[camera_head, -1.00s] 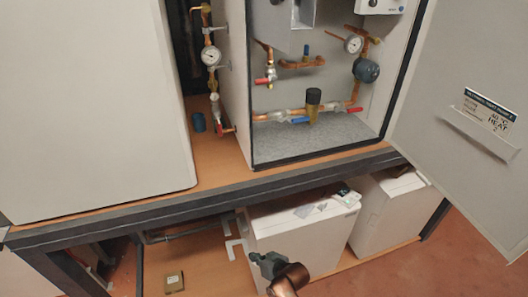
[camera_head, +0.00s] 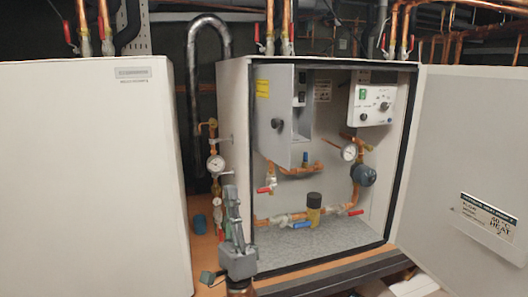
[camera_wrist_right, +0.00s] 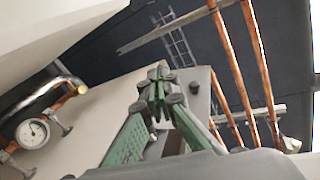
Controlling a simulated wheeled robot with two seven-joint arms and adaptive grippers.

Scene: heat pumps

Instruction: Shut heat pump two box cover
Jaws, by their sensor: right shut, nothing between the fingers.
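The heat pump two box (camera_head: 233,100) is a white cabinet whose front is open, showing pipes and valves. Its large grey cover (camera_head: 465,150), with a "HEAT" label (camera_head: 490,222), is swung wide open to the right. My right gripper (camera_head: 231,190) points upward in front of the box's lower left edge, apart from the cover. It is shut and empty; in the right wrist view its green fingers (camera_wrist_right: 159,74) meet at the tips, with a pale panel behind. The cover cannot be made out for sure there. My left gripper is not in view.
Inside the box are a grey inner box (camera_head: 277,118) with a black knob, a white control panel (camera_head: 375,103) and a gauge (camera_head: 349,152). A closed white cabinet (camera_head: 90,180) stands left. Copper pipes (camera_head: 209,150) and a gauge (camera_head: 215,164) fill the gap between.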

